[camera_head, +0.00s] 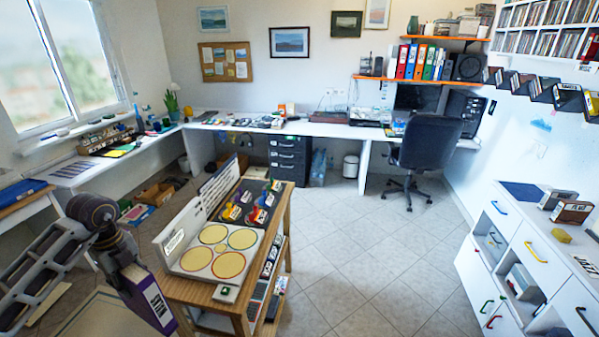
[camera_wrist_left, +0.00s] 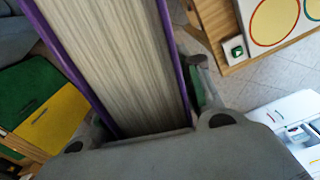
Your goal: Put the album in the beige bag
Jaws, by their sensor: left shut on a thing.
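The album (camera_head: 152,300) is a thick purple-covered volume with a white spine label, low at the left in the head view. My left gripper (camera_head: 128,258) is shut on its upper end, and the album hangs tilted below it. In the left wrist view the album (camera_wrist_left: 115,60) shows its pale page edges between purple covers, reaching down to the gripper (camera_wrist_left: 150,135). A beige shape (camera_head: 100,315) shows at the bottom left of the head view, partly behind my arm; I cannot tell whether it is the beige bag. My right gripper is out of view.
A wooden stand (camera_head: 205,291) with a board of yellow discs is just right of the album. White drawers (camera_head: 520,250) stand at the right. A long white desk (camera_head: 330,129) and a black chair (camera_head: 430,145) are at the back. The tiled floor (camera_head: 370,270) between is clear.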

